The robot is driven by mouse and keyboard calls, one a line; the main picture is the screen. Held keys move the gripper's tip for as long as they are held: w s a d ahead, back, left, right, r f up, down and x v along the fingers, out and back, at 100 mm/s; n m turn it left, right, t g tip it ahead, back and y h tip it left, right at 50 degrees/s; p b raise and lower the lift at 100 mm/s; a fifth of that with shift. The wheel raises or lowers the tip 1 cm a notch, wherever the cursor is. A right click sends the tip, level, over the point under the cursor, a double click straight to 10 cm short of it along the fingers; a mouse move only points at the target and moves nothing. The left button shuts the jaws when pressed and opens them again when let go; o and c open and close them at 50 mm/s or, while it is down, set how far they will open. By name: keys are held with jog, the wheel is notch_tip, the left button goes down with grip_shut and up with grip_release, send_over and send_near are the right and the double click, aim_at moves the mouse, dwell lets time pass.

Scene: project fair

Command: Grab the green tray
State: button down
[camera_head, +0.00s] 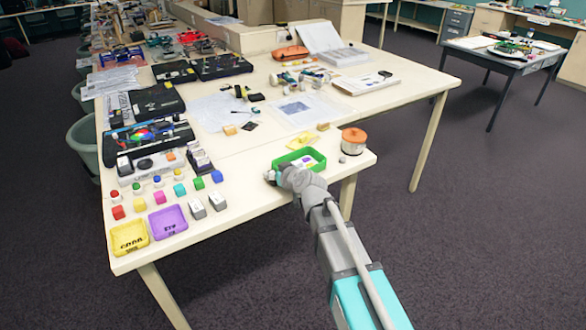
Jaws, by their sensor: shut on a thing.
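The green tray (318,156) sits near the front right edge of the long cream table. Something pale and purple lies inside it. My arm reaches in from the lower right, and my gripper (272,177) is at the tray's near left corner, shut on the tray. The fingers are small and partly hidden by my wrist, so the exact grip on the rim is hard to see.
A yellow tray (131,250) and a purple tray (180,221) stand at the table's left front, near several coloured blocks. An orange-lidded round container (353,141) is right of the green tray. Bare tabletop (240,195) lies left of my gripper.

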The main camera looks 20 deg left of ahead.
jog(key=shift+r, duration=0.15)
jog(key=shift+r+p, duration=0.9)
jog(key=shift+p, duration=0.15)
jog(key=s+d+r+p, duration=0.8)
jog(key=d+r+p, duration=0.2)
jog(key=r+p, duration=0.1)
jog(key=shift+s+d, duration=0.25)
jog(key=shift+s, duration=0.15)
